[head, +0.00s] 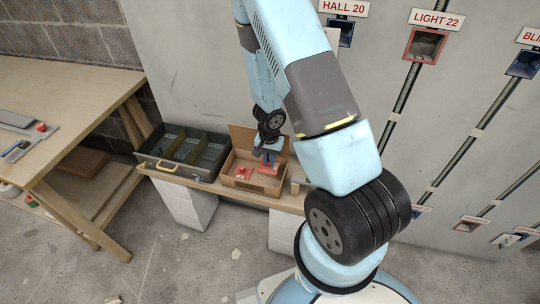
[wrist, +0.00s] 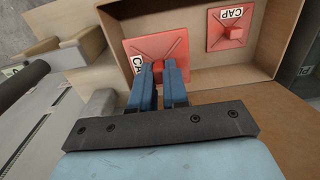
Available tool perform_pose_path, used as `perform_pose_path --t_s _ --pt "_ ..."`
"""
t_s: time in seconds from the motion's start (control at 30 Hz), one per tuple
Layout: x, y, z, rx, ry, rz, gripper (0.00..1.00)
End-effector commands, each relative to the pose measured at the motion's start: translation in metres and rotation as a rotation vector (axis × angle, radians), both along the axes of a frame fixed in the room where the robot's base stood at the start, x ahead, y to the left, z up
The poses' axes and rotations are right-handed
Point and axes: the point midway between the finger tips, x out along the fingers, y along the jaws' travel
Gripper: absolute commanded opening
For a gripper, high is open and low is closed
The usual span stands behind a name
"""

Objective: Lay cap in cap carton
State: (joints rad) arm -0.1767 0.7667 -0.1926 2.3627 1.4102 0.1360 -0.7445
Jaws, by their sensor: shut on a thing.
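My gripper (wrist: 158,85) is shut on the small knob of a red square cap (wrist: 150,45) with a white CAP label. In the head view my gripper (head: 269,158) points down into the right part of the open cardboard cap carton (head: 262,188). The held cap (head: 266,170) is inside the carton's outline, low in it; whether it touches the floor I cannot tell. A second red cap (head: 243,173) lies flat in the carton's left part, apart from the held one. It also shows in the wrist view (wrist: 234,28). My fingers hide part of the held cap.
A grey toolbox (head: 184,150) with a yellow handle stands open left of the carton on the same wooden shelf (head: 212,186). A small cup-like item (head: 295,187) is right of the carton. A wooden workbench (head: 70,100) stands at the left. The wall panel is behind.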

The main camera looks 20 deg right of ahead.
Motion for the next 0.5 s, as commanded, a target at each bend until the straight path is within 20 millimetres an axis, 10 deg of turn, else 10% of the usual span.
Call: perform_pose_path --t_s 0.5 --pt "-0.001 0.001 -0.038 -0.001 0.004 0.001 0.0"
